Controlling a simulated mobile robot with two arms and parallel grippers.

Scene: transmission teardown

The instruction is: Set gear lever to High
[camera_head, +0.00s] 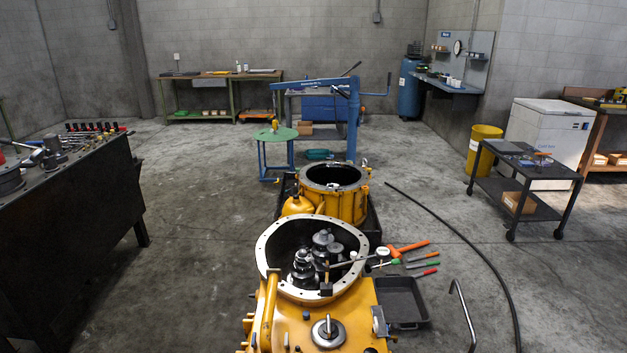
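A yellow transmission housing (300,325) stands at the bottom centre of the head view. Its round open end shows dark gears (323,240) inside. On its top near the bottom edge is a round metal fitting (328,332) with a short upright stub. A small metal bracket (379,322) sits on its right side. I cannot tell which of these, if either, is the gear lever, and no High marking is readable. Neither of my grippers is in view.
A second yellow housing (349,204) stands behind. Hand tools (410,250) and a black tray (400,302) lie to the right. A black hose (462,240) crosses the floor. A dark workbench (75,225) is at left, a cart (525,172) at right. The left-centre floor is clear.

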